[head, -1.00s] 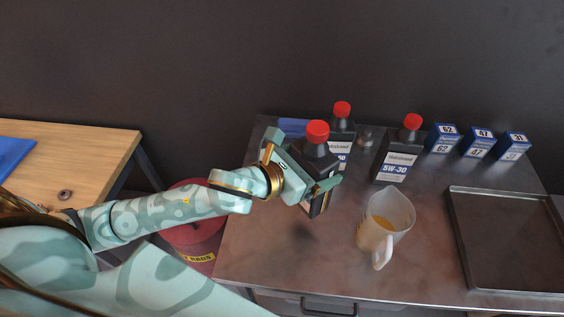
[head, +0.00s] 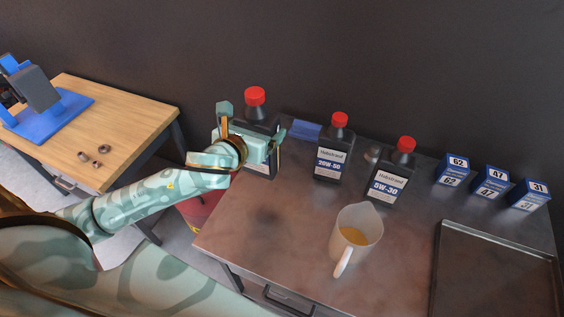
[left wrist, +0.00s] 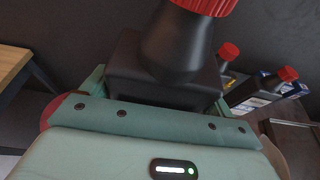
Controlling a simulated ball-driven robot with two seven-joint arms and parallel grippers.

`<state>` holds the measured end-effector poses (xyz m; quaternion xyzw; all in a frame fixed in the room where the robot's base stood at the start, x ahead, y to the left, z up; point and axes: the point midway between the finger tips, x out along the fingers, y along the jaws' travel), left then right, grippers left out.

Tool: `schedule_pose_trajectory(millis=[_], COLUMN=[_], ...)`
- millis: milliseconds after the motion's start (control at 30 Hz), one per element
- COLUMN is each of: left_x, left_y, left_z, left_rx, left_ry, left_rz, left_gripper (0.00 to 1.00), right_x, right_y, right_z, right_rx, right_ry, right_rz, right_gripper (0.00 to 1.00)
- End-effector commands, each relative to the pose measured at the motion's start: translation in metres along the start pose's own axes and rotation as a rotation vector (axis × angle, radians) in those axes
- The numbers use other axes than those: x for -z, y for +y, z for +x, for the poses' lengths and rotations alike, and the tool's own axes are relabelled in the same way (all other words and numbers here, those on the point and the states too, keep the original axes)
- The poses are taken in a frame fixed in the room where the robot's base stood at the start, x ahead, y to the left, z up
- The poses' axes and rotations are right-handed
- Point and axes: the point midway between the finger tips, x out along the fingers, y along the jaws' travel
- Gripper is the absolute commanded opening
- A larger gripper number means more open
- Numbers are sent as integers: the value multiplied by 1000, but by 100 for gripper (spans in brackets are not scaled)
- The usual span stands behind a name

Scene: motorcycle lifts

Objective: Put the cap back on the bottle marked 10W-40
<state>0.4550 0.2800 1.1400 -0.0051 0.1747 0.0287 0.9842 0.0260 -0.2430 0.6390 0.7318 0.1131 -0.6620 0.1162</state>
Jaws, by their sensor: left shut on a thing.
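My left gripper (head: 250,138) is shut on a black bottle (head: 257,115) with a red cap (head: 255,95) on its top. The gripper covers most of its label, so I cannot read the grade. The held bottle is upright at the table's back left; I cannot tell whether its base touches the table. In the left wrist view the held bottle (left wrist: 172,55) fills the space between the fingers, its red cap (left wrist: 207,5) cut by the top edge. Two more capped black bottles stand to the right, marked 20W-50 (head: 331,162) and 5W-30 (head: 390,184). My right gripper is out of view.
A jug with amber liquid (head: 356,232) stands front centre on the metal table (head: 285,235). An empty dark tray (head: 490,275) lies at right. Numbered blue boxes (head: 491,183) stand behind it. A blue item (head: 306,130) lies at the back. A wooden bench (head: 120,115) is left.

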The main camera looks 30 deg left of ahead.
Motion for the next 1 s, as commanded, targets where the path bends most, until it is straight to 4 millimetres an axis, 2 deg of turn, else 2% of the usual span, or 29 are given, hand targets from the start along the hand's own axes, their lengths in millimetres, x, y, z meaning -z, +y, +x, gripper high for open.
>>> schedule_pose_trajectory(millis=[167,533,700,833,1000], left_x=[0,8,30,38,40], left_y=[0,0,-1,-1,-1], left_z=[15,105,138,153,159], left_rx=[-1,0,1,1,2], left_ry=[-5,-3,-2,-3,-4], left_rz=[0,-2,-2,0,0], left_gripper=[23,23,23,23,23], right_x=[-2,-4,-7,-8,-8], right_y=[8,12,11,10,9], right_z=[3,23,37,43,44], right_rx=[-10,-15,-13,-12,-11], right_ry=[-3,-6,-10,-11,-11], right_rz=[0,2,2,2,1], right_gripper=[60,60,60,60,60])
